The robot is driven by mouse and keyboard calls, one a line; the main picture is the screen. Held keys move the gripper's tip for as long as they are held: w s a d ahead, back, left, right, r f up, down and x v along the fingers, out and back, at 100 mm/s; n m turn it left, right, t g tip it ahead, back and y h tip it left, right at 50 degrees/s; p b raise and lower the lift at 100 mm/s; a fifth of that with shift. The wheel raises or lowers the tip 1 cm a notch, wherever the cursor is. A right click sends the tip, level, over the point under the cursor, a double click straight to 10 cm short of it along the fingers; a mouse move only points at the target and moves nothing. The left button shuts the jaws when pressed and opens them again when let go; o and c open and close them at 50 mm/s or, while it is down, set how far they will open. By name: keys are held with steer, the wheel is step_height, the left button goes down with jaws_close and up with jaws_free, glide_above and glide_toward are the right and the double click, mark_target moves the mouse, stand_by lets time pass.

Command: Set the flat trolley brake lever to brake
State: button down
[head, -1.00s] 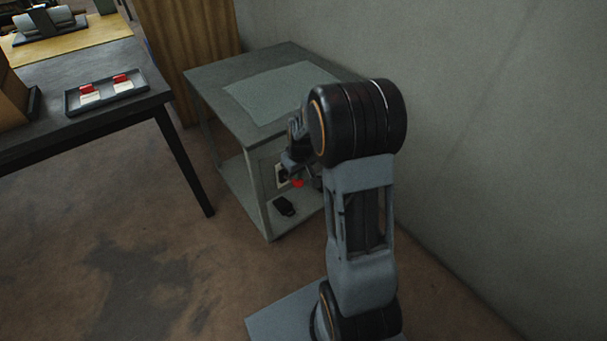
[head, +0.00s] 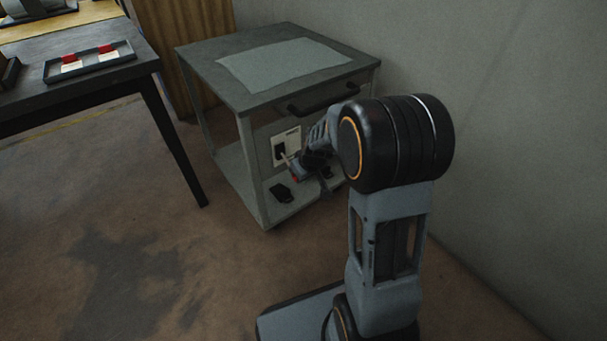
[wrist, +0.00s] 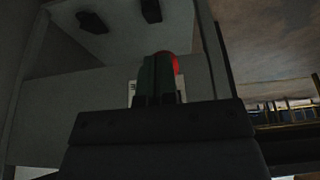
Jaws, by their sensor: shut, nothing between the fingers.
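The grey trolley (head: 232,105) stands by the wall, with a white plate (head: 285,140) on its front panel. A thin lever (head: 287,159) with a red tip (head: 295,178) slants down and right from the dark slot in that plate. My gripper (head: 303,174) is at the red tip, in front of the panel; its fingers are partly hidden by my wrist. In the wrist view my gripper (wrist: 158,75) shows its fingers shut together, with the red tip (wrist: 172,63) just behind and right of them. I cannot tell whether they touch. The plate's markings are too small to read.
A black handle (head: 322,96) juts from the trolley's upper front. A dark table (head: 100,88) with a tray (head: 90,68) stands left. The wall is close on the right; floor is free at front left.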

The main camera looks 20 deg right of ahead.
steer(key=shift+p, duration=0.3)
steer(key=shift+r, duration=0.15)
steer(key=shift+r+p, duration=0.55)
steer(key=shift+r, duration=0.1)
steer(key=s+d+r+p, duration=0.3)
steer(key=s+r, duration=0.4)
steer(key=s, duration=0.4)
steer(key=shift+d+p, duration=0.2)
steer(key=shift+p, duration=0.4)
steer(key=shift+s, duration=0.1)
